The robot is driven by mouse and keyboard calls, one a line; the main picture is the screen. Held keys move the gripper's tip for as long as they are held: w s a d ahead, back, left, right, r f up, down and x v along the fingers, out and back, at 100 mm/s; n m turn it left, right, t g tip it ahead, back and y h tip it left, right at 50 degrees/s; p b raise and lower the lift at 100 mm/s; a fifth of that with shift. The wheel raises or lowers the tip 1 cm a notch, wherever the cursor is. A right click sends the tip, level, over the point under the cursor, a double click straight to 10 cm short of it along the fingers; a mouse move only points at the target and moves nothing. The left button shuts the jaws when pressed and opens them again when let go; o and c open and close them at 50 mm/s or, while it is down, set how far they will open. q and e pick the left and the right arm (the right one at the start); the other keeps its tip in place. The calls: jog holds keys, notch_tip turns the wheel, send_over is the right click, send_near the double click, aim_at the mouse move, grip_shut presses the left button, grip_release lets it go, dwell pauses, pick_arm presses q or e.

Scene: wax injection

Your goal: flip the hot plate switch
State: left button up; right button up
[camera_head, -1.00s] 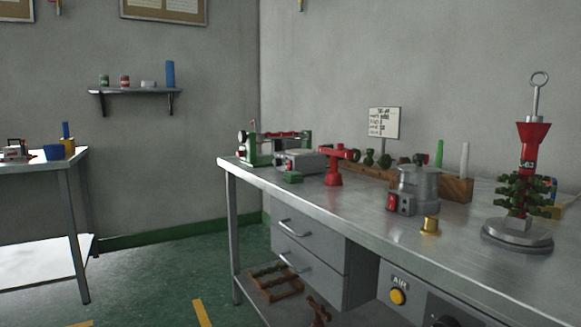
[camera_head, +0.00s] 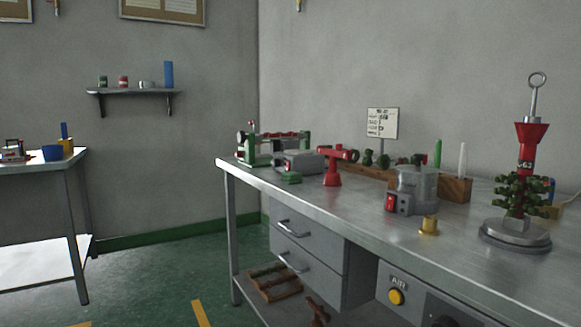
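Two grey devices stand on the metal bench, and I cannot tell for sure which is the hot plate. A low, flat grey box (camera_head: 302,162) sits at the back left of the bench and looks most like one. Its switch is too small to make out. Nearer, a round grey metal pot (camera_head: 416,186) has a small control box with a red rocker switch (camera_head: 391,202) on its front. I cannot tell the switch's position. Neither of my grippers is in view.
The bench (camera_head: 462,246) has free room along its front. A red stand (camera_head: 332,167), a brass cup (camera_head: 429,226) and a green tree on a round base (camera_head: 516,236) stand on it. A side table (camera_head: 38,165) is at left, with open floor between.

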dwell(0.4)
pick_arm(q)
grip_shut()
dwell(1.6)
